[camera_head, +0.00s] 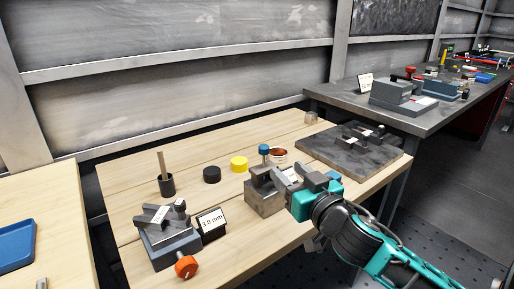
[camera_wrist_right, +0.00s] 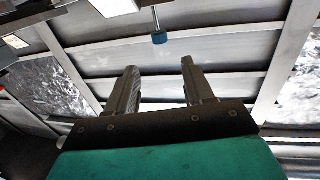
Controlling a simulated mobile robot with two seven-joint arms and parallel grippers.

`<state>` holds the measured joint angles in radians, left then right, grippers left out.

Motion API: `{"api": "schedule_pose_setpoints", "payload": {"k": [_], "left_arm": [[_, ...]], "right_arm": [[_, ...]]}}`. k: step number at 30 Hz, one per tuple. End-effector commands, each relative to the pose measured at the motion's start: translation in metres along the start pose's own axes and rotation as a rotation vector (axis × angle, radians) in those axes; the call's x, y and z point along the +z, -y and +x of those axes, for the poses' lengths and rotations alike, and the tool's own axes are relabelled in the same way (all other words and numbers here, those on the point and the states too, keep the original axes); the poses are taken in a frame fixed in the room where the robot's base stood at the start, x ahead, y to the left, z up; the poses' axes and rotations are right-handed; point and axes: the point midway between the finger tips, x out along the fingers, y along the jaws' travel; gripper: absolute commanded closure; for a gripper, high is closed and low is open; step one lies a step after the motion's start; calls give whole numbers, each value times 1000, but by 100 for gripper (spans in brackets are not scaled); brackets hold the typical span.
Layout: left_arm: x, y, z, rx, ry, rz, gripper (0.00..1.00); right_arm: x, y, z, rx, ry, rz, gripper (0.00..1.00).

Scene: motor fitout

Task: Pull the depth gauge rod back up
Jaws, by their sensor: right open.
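The depth gauge rod has a blue knob (camera_head: 264,149) that stands up just behind a grey block (camera_head: 265,199) near the middle of the wooden table. In the right wrist view the blue knob (camera_wrist_right: 159,38) sits at the end of a thin metal rod (camera_wrist_right: 155,17), which appears upside down. My right gripper (camera_head: 288,175) is over the table by the block, its fingers pointing toward the back. Its fingers (camera_wrist_right: 160,75) are open and empty, with the knob beyond the tips, roughly in line with the gap. The rod's lower part is hidden in the head view. My left gripper is not in view.
A grey fixture (camera_head: 165,246) with an orange knob (camera_head: 186,266) and a "3.0 mm" sign (camera_head: 211,222) stand at front left. Black (camera_head: 212,174) and yellow (camera_head: 239,164) cylinders, a dark cup (camera_head: 167,187) and a reddish bowl (camera_head: 278,155) stand behind. A dark plate (camera_head: 352,160) lies right.

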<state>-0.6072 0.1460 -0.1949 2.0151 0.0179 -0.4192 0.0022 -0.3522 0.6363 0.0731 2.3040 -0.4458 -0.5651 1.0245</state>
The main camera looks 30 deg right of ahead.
Motion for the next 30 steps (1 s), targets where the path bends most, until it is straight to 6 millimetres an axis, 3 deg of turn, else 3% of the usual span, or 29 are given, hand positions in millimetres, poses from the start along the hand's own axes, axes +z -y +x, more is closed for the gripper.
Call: {"api": "schedule_pose_setpoints", "payload": {"k": [5,21,30], "left_arm": [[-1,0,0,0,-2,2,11],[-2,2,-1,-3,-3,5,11],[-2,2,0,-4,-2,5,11]], "right_arm": [[-1,0,17,0,-2,-1,48],[-1,0,97,1,-1,-1,48],[0,0,124,0,1,-1,48]]}}
